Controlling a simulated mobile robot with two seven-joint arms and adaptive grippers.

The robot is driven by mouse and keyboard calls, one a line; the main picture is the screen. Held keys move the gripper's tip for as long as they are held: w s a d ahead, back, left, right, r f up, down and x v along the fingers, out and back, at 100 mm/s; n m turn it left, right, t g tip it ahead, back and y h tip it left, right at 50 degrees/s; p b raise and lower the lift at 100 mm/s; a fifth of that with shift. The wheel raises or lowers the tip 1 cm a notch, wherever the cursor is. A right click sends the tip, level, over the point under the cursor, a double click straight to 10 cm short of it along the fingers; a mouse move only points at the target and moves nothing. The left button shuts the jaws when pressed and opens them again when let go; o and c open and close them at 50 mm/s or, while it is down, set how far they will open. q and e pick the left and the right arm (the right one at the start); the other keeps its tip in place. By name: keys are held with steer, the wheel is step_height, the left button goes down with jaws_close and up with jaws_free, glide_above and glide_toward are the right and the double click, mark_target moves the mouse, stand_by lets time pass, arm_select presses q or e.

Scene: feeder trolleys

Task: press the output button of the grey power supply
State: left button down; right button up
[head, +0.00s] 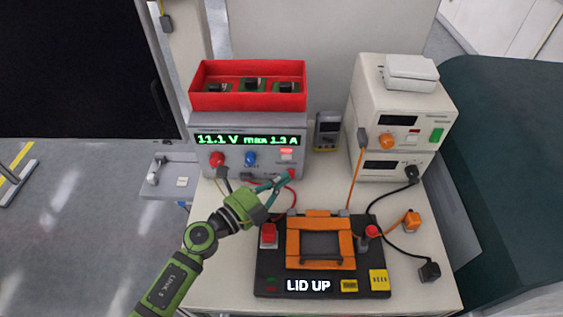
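The grey power supply (207,140) stands at the back left of the table. Its green display reads 11.1 V max 1.3 A. Below the display are a red knob (217,158), a blue knob (250,157) and a small light, reddish-lit button (287,154) at the right, which looks like the output button. My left gripper (287,178) is in front of the supply, a little below that button and apart from it in the picture. Its teal fingers converge at the tips and look shut, with nothing clearly held. My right gripper is not in view.
A red bin (248,102) with dark parts sits on the supply. A multimeter (327,131) stands beside it. Cream instruments (390,105) are stacked at the right. A black fixture (270,283) with an orange frame (320,218) and LID UP display lies in front. Cables cross the table.

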mark_target(286, 157)
arm_select(q)
steer(key=w, duration=0.4)
steer(key=shift+w+d, duration=0.1)
steer(key=shift+w, duration=0.05)
